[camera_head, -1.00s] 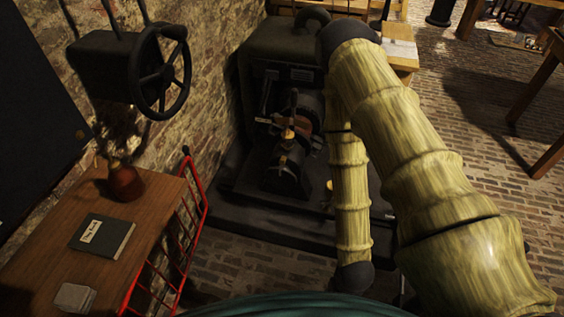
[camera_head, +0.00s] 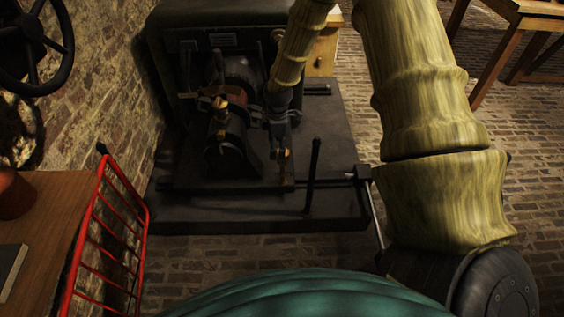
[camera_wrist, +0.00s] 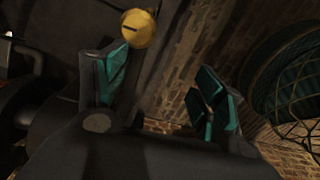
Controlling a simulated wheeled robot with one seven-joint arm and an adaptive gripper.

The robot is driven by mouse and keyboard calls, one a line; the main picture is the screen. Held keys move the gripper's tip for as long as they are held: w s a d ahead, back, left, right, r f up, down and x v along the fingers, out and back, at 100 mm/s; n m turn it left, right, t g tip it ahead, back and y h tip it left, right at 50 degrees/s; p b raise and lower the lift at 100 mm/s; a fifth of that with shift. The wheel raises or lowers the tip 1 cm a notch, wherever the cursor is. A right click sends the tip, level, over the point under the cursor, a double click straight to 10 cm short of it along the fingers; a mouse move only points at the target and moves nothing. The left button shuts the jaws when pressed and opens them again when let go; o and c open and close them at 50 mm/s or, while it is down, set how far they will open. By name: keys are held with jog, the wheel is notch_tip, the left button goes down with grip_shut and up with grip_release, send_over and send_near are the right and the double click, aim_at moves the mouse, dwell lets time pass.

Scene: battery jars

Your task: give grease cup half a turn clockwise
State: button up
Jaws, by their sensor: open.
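A brass cup with a dark slot in its round top (camera_wrist: 138,28) shows in the wrist view, just beyond the tip of the left finger. It looks like the grease cup. In the head view a brass piece (camera_head: 284,166) stands low at the front of the dark machine, just below my gripper (camera_head: 280,128). Another brass fitting (camera_head: 221,101) sits on top of the machine's bearing. My gripper (camera_wrist: 160,88) is open, its teal pads well apart with nothing between them. I cannot tell whether the left finger touches the cup.
The dark machine (camera_head: 232,75) stands on a black base plate (camera_head: 250,212). A dark upright lever (camera_head: 314,165) rises just right of my gripper. A red rail (camera_head: 100,235) and a wooden table (camera_head: 45,215) are at the left. Brick floor (camera_head: 200,255) in front is clear.

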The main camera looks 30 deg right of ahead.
jog(key=shift+n, duration=0.7)
jog(key=d, duration=0.1)
jog(key=w+d+r, duration=0.1)
jog(key=w+d+b, duration=0.1)
jog(key=shift+w+d+r, duration=0.25)
jog(key=shift+d+r, duration=0.1)
jog(key=shift+d, duration=0.05)
notch_tip(320, 180, down, 10)
jog(key=shift+f+b, duration=0.25)
jog(key=shift+b, duration=0.55)
jog(key=c, duration=1)
